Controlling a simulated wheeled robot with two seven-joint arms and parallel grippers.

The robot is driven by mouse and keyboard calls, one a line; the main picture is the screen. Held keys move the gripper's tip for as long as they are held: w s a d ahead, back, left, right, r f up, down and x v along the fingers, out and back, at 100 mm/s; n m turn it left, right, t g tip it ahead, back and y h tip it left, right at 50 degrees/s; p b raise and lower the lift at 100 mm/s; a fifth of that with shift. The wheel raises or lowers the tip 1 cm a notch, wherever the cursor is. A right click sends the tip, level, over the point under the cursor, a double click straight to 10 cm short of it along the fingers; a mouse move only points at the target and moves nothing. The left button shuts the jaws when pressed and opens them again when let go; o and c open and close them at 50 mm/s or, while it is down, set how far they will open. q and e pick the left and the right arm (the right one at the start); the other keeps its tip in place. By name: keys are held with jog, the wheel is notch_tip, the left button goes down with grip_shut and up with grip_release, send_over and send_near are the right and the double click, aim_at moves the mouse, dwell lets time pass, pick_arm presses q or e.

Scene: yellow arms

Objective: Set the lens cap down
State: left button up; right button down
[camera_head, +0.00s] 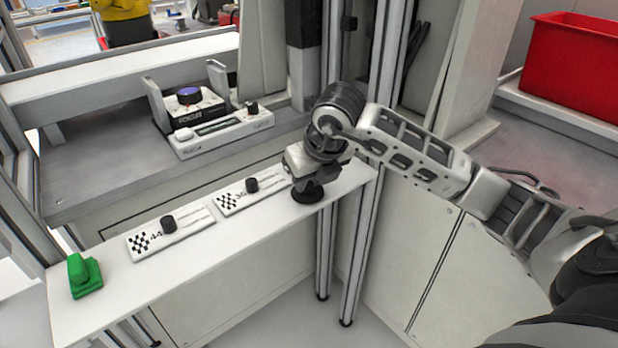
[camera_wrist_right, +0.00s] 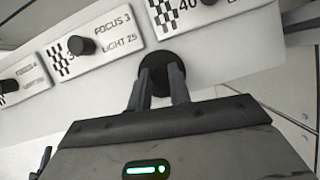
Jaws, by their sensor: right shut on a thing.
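The lens cap (camera_head: 307,194) is a black round disc at the right end of the narrow white shelf (camera_head: 110,300). My right gripper (camera_head: 312,183) is shut on it from above in the head view. In the right wrist view the cap (camera_wrist_right: 155,66) sits between the two fingertips (camera_wrist_right: 158,84), which partly cover it. It is at or just above the shelf surface; I cannot tell whether it touches. My left gripper is not in view.
Checkered label plates with black knobs (camera_head: 168,223) (camera_head: 251,184) lie along the shelf; another shows close to the cap in the wrist view (camera_wrist_right: 228,12). A green object (camera_head: 86,276) stands at the left end. A control box (camera_head: 222,132) is behind. A red bin (camera_head: 572,68) is at right.

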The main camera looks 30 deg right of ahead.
jog(key=c, duration=1.3)
grip_release()
